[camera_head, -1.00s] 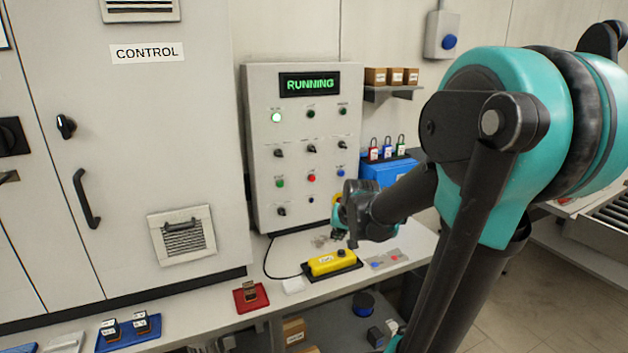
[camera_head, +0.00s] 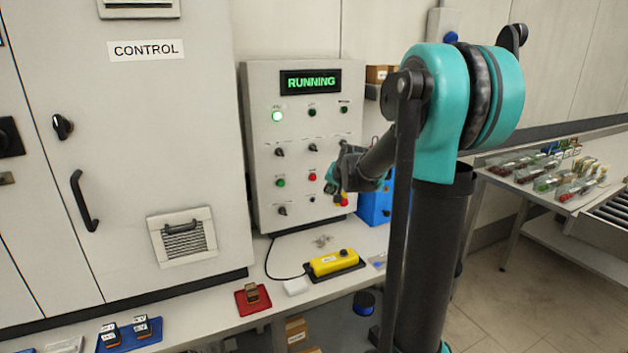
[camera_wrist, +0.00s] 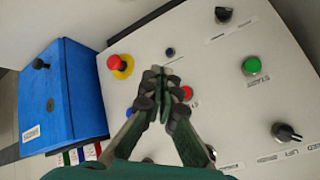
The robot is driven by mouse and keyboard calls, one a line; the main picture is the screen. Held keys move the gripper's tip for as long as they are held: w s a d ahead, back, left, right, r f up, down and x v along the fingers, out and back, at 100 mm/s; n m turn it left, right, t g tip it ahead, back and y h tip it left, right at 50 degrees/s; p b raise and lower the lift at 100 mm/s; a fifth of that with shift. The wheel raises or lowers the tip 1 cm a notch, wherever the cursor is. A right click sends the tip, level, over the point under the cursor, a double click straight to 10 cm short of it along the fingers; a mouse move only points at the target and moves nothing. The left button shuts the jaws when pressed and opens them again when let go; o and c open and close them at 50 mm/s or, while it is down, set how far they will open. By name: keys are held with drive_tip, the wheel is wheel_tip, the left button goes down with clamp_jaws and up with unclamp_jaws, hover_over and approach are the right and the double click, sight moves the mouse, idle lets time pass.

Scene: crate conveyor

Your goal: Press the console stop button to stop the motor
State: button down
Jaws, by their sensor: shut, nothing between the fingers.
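The grey console (camera_head: 262,130) stands upright on the bench, and its display (camera_head: 310,82) reads RUNNING in green. A small red button (camera_head: 312,176) sits on its lower face, right of a green button (camera_head: 281,183). In the wrist view the red button (camera_wrist: 187,92) shows just right of my fingertips, partly covered by them; its label is mostly hidden. My gripper (camera_head: 331,180) is shut and empty in front of the console, right of the red button in the head view. In the wrist view its closed fingertips (camera_wrist: 161,74) overlap the console face; I cannot tell whether they touch.
A red mushroom button on a yellow base (camera_wrist: 118,66) is close to my fingers. A blue box (camera_wrist: 62,95) stands beside the console. A yellow pendant (camera_head: 333,262) lies on the bench below. A knob (camera_wrist: 287,132) and a green button (camera_wrist: 251,66) are nearby.

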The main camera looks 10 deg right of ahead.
drive_tip(key=w+a, duration=0.2)
drive_tip(key=w, duration=0.6)
drive_tip(key=shift+w+a, duration=0.15)
drive_tip(key=shift+a, duration=0.2)
idle(1.3)
drive_tip(key=shift+w+a, duration=0.15)
drive_tip(key=shift+w, duration=0.25)
drive_tip(key=shift+w+a, duration=0.15)
drive_tip(key=shift+w, duration=0.3)
idle(0.6)
drive_tip(key=shift+s, duration=0.15)
drive_tip(key=shift+s+d, duration=0.3)
drive_tip(key=shift+s, duration=0.4)
drive_tip(key=s, duration=0.1)
drive_tip(key=s+d, duration=0.1)
drive_tip(key=s, duration=0.2)
drive_tip(key=shift+s+d, duration=0.3)
drive_tip(key=shift+s, duration=0.1)
